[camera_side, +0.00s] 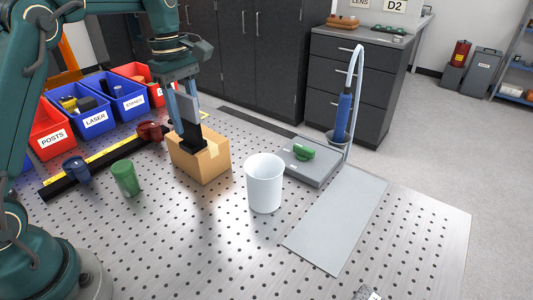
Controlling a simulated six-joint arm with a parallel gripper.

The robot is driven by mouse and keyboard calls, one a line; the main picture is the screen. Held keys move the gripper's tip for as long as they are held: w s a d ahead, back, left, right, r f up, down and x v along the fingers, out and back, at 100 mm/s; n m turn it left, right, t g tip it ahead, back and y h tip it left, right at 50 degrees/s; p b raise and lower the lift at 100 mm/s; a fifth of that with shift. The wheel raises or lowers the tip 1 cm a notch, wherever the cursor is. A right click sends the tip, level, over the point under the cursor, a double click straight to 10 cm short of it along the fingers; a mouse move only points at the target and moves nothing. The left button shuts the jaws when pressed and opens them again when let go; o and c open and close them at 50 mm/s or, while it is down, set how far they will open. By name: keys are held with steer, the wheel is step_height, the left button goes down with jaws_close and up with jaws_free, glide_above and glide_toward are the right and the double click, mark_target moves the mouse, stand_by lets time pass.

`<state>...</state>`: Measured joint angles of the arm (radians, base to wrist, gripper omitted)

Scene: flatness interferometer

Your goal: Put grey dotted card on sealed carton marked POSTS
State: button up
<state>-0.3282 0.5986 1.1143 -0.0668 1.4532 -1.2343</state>
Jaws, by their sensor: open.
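A brown cardboard carton (202,160), closed with tape, stands on the perforated metal table; I cannot read any POSTS mark on it. An upright grey card-like plate (187,107) with a black foot (193,141) is on top of the carton. No dots can be made out on it at this size. My gripper (187,119) points down above the carton, open, with its two fingers on either side of the plate. Whether a finger touches the plate cannot be told.
A red bin labelled POSTS (53,141) and blue bins (95,121) stand left. A green cup (126,178) and white cup (264,184) flank the carton. A grey device (312,165) and light grey mat (337,220) lie right. The front table is mostly clear.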

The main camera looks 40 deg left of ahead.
mark_target(180, 93)
steer(key=shift+a+r, duration=0.15)
steer(key=shift+r, duration=1.4)
steer(key=shift+a+r, duration=0.1)
steer(key=shift+r, duration=1.45)
